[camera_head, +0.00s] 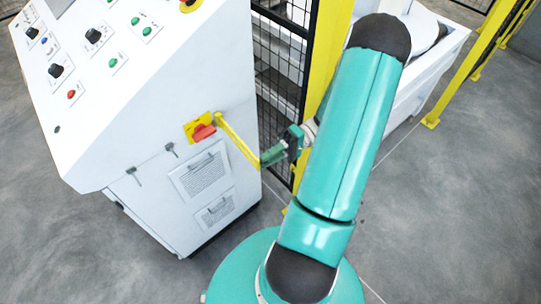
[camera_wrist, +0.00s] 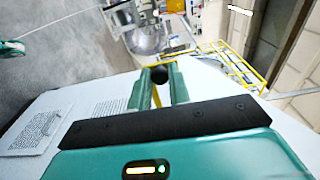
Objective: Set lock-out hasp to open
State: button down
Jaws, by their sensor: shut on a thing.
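The lock-out hasp (camera_head: 237,138) is a thin yellow bar. It runs from beside the red switch handle (camera_head: 203,132) on its yellow plate, down and right toward the edge of the white cabinet. My gripper (camera_head: 268,157) is shut on the lower, free end of the bar. In the wrist view, the hasp (camera_wrist: 156,96) shows as a yellow strip between the two green fingers of my gripper (camera_wrist: 158,76), with a dark round end between the tips. The fingers partly hide the gripped end.
The white control cabinet (camera_head: 150,200) carries knobs, buttons and vent grilles. A black mesh fence with a yellow post (camera_head: 327,45) stands close behind my gripper. A white machine frame (camera_head: 430,75) is at the upper right. Grey floor is clear at right.

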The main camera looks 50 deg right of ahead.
jog(key=c, duration=1.3)
grip_release()
jog(key=shift+a, duration=0.1)
jog(key=s+d, duration=0.2)
jog(key=d, duration=1.1)
jog(key=shift+d, duration=0.35)
